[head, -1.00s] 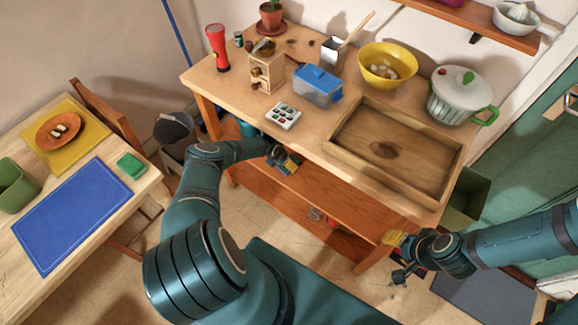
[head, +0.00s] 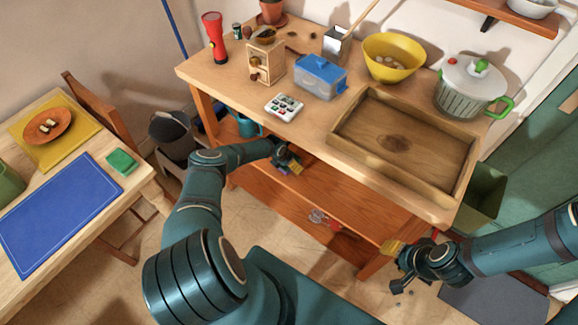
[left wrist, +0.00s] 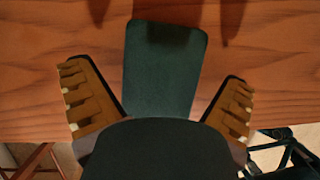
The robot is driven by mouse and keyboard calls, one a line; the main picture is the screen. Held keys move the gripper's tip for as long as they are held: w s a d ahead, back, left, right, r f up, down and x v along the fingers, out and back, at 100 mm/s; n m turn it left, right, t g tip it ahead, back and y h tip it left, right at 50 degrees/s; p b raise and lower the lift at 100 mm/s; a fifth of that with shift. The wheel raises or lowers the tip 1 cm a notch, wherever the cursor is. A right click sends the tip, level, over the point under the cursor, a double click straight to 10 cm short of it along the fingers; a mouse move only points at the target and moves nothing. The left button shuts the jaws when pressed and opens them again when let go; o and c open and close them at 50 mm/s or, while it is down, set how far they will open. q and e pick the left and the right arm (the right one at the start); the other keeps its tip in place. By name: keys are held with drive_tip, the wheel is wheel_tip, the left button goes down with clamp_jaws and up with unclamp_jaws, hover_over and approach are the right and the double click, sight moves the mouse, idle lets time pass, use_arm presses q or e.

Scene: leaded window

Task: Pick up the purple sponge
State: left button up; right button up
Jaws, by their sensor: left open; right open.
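I cannot clearly make out the purple sponge. A small purple patch (head: 283,169) shows by my left gripper (head: 289,163) in the head view, too small to tell what it is. The left gripper is over the orange-brown lower shelf (head: 345,208), below the table's front edge. In the left wrist view this gripper (left wrist: 158,105) is open, its two yellow-brown ribbed fingers spread wide. A dark teal slab with rounded corners (left wrist: 165,65) shows between them against the wood; I cannot tell what it is. My right gripper (head: 397,268) is open and empty, right of the shelf.
The table above holds a wooden tray (head: 343,140), a yellow bowl (head: 392,60), a blue-lidded box (head: 320,78), a pot (head: 468,88) and a red flashlight (head: 215,38). A whisk-like item (head: 320,217) lies lower down. A second table (head: 95,225) stands left.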

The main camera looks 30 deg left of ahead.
use_arm(q)
drive_tip(key=shift+f, duration=0.2)
idle(0.6)
drive_tip(key=c, duration=0.7)
